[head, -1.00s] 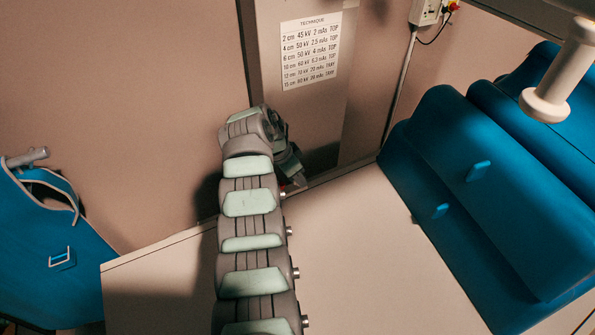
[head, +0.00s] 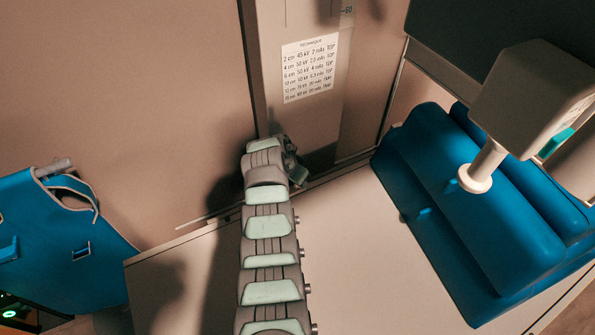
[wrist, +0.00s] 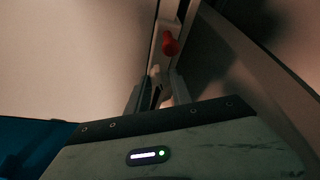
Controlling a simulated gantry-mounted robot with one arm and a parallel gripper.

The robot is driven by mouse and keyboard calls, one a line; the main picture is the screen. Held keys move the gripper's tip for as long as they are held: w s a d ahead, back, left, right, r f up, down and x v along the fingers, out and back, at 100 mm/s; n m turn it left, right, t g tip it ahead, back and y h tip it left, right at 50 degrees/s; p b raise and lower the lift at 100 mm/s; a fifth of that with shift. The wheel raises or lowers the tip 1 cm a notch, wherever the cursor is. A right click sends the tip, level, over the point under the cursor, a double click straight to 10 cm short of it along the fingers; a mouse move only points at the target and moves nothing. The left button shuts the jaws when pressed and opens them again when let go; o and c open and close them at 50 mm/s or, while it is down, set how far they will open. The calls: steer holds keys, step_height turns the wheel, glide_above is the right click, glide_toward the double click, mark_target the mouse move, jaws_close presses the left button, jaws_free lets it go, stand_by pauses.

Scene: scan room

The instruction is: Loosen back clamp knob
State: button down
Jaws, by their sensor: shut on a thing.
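In the wrist view my gripper (wrist: 156,92) has its two dark fingers on either side of a small pale part (wrist: 155,72) at the wall rail. It is shut on this part, which I take to be the clamp knob, though it is dim and mostly hidden. A red knob or handle (wrist: 171,44) sits on a pale bracket just beyond the fingertips, apart from them. In the head view my gripper (head: 297,174) is low at the foot of the grey wall column, above the table's back edge, and the knob is hidden there.
A technique chart (head: 310,68) is on the column above my arm. Blue cushions (head: 475,200) stand on the right of the pale table (head: 345,245). A grey box-shaped head with a white cone (head: 480,172) hangs over them. A blue apron (head: 60,230) is at the left.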

steer(key=n+p, duration=0.1)
steer(key=n+y+p, duration=0.1)
steer(key=n+p, duration=0.1)
steer(key=shift+d+r+n+t, duration=0.2)
steer(key=shift+n+t, duration=0.1)
steer(key=shift+t, duration=0.1)
steer(key=n, duration=0.1)
steer(key=n+y, duration=0.1)
steer(key=shift+s+f+n+p, duration=0.1)
steer(key=shift+f+n+p, duration=0.1)
steer(key=shift+n+p, duration=0.15)
steer(key=n, duration=0.1)
steer(key=n+y+b, duration=0.1)
steer(key=n, duration=0.1)
steer(key=shift+d+f+n+y, duration=0.15)
steer(key=shift+n+y, duration=0.1)
steer(key=shift+y, duration=0.05)
steer(key=shift+n+y+b, duration=0.6)
steer(key=shift+n+b, duration=1)
steer(key=shift+b, duration=0.05)
steer(key=shift+g, duration=0.3)
steer(key=c, duration=1.2)
jaws_free()
steer(key=shift+o, duration=0.3)
steer(key=shift+r, duration=0.2)
